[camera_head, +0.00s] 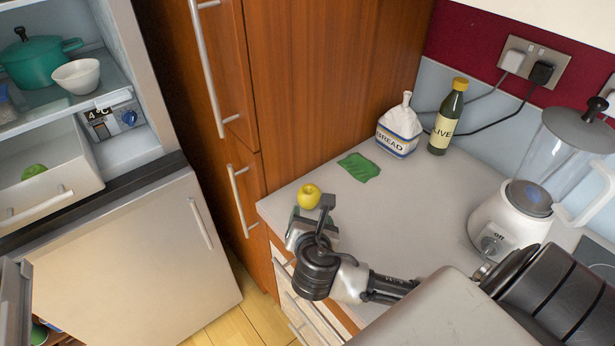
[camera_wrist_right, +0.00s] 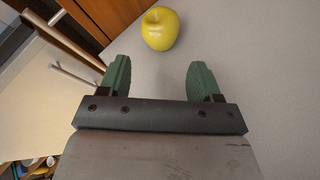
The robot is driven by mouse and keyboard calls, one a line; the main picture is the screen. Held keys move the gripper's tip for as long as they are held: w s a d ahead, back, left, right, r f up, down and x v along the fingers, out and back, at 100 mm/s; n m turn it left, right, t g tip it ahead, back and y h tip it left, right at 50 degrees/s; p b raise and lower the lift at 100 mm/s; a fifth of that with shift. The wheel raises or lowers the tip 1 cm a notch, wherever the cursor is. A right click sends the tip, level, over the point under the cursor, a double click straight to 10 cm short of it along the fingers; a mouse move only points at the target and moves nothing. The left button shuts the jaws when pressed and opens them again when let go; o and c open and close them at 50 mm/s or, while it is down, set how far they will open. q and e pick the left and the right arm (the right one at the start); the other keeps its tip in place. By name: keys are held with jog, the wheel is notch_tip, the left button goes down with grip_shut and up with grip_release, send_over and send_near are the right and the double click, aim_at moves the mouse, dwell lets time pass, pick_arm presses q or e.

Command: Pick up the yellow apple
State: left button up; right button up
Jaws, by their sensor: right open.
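The yellow apple (camera_head: 309,196) sits on the light countertop (camera_head: 400,226) near its left edge, in front of the wooden cupboard. In the right wrist view the apple (camera_wrist_right: 160,28) is whole and unobstructed, beyond the fingertips and roughly between their lines. My right gripper (camera_head: 312,212) is right beside the apple on its near side in the head view. In the wrist view its two green fingers (camera_wrist_right: 158,78) are spread apart with nothing between them. My left gripper does not show in the head view.
A green cloth (camera_head: 359,167), a bread bag (camera_head: 400,128) and an olive oil bottle (camera_head: 448,117) stand or lie farther back. A blender (camera_head: 513,215) is at the right. An open fridge (camera_head: 130,262) is at the left. The counter between apple and blender is clear.

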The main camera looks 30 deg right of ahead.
aim_at(310, 199)
jog(key=shift+w+d+f, duration=0.1)
jog(key=shift+w+d, duration=0.3)
jog(key=shift+w, duration=0.2)
jog(key=shift+w+d, duration=0.15)
jog(key=shift+w, duration=0.15)
jog(key=x, duration=0.2)
jog(key=shift+w+d+f+p, duration=0.15)
jog(key=shift+w+p, duration=0.1)
jog(key=shift+p, duration=0.05)
jog(key=p+x, duration=0.1)
jog(key=x, duration=0.3)
jog(key=shift+w+d, duration=0.2)
jog(key=shift+d, duration=0.05)
jog(key=shift+w+d+f, duration=0.2)
jog(key=shift+w+f, duration=0.05)
jog(key=shift+w, duration=0.05)
jog(key=shift+c, duration=0.3)
jog(key=shift+s, duration=0.1)
jog(key=c, duration=0.5)
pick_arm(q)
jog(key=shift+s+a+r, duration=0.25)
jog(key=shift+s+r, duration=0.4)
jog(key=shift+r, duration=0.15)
pick_arm(e)
jog(key=shift+c, duration=0.2)
